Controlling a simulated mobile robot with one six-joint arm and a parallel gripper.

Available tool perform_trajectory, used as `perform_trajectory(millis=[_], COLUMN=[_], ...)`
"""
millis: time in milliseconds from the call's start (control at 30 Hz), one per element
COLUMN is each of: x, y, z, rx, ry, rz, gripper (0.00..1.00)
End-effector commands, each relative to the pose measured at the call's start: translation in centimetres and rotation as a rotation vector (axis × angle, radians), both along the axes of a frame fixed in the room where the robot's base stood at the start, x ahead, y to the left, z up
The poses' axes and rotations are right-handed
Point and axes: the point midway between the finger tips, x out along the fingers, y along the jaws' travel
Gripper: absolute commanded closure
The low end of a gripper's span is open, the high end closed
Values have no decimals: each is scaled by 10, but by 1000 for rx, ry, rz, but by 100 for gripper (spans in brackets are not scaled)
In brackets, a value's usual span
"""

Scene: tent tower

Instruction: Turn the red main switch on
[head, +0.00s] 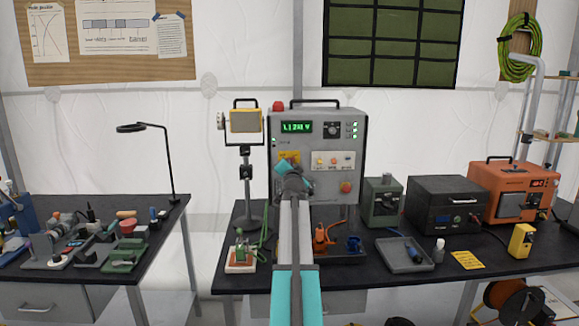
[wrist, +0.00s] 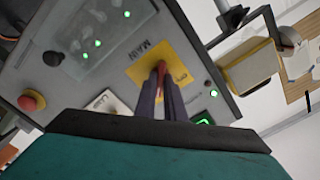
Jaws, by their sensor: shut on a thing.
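The red main switch (wrist: 162,72) sits on a yellow plate (wrist: 143,72) marked MAIN, on the grey cabinet's front. In the wrist view my gripper (wrist: 162,80) is shut on the switch, its dark fingers on either side of the red handle. The handle looks turned at an angle to the plate, but its exact setting is hard to read. In the head view my gripper (head: 286,168) and arm cover the switch, and only part of the yellow plate (head: 286,156) shows.
The grey cabinet (head: 345,128) has a lit green display (head: 296,127), several green lamps and a red mushroom button (head: 346,187). A lamp on a stand (head: 245,122) is close on the left. A green device (head: 382,203) and a grey tray (head: 405,256) stand to the right.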

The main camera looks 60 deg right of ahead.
Motion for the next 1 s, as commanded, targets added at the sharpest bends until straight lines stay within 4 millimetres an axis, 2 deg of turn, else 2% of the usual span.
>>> perform_trajectory(millis=[133,167,267,667,1000], x=[-1,-1,-1,-1,-14], y=[-1,-1,-1,1,19], z=[2,2,2,0,-1], rx=[-2,-2,-2,-1,-2], ry=[-5,-5,-4,0,-1], rz=[-3,-2,-2,-1,-1], gripper=[100,87,72,72,72])
